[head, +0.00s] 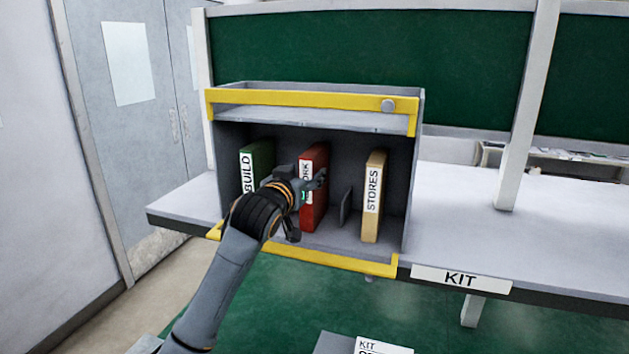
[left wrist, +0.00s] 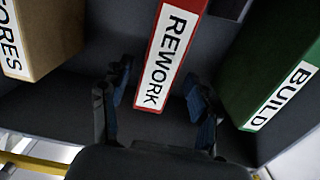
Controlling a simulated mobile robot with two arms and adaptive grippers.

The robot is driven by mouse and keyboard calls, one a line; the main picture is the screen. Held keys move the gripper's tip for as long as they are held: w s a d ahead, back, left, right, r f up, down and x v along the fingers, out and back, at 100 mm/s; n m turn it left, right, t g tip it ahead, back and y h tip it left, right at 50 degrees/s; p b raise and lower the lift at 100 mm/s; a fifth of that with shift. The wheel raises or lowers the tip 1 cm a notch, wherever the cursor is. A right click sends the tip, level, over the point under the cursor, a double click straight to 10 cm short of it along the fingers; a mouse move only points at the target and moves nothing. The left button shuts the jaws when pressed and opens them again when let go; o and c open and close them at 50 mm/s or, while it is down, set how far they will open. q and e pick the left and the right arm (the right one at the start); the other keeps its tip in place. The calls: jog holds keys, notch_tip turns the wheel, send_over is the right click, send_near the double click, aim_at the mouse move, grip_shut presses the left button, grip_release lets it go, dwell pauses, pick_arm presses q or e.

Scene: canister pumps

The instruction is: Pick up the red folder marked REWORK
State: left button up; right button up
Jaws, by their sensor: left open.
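The red folder marked REWORK (head: 314,208) stands upright in the middle of an open grey cabinet with yellow edges. My left gripper (head: 308,207) is in front of it and hides part of its spine and label. In the left wrist view the red folder (left wrist: 169,60) shows with its white REWORK label. The fingers of my left gripper (left wrist: 158,100) are open, one on each side of the folder's near end, with gaps between. I see no grip on it. My right gripper is not in view.
A green BUILD folder (head: 258,160) stands left of the red one, and a tan STORES folder (head: 373,200) stands to the right. A small grey divider (head: 345,207) stands between red and tan. The cabinet (head: 411,170) sits on a bench marked KIT (head: 560,225).

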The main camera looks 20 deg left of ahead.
pick_arm(q)
jog(key=shift+w+f, duration=0.15)
jog(key=shift+w, duration=0.7)
jog(key=w+p, duration=0.2)
jog(key=w, duration=0.1)
jog(key=w+p, duration=0.1)
jog(key=p, duration=0.1)
jog(key=shift+w+d+f, duration=0.2)
jog(key=shift+d+f, duration=0.05)
jog(key=shift+d, duration=0.1)
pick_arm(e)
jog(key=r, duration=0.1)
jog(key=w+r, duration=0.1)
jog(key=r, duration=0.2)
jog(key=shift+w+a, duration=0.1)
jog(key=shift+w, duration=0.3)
pick_arm(q)
jog(key=shift+c, duration=0.7)
jog(key=c, duration=1.1)
grip_shut()
jog(key=shift+r, duration=0.1)
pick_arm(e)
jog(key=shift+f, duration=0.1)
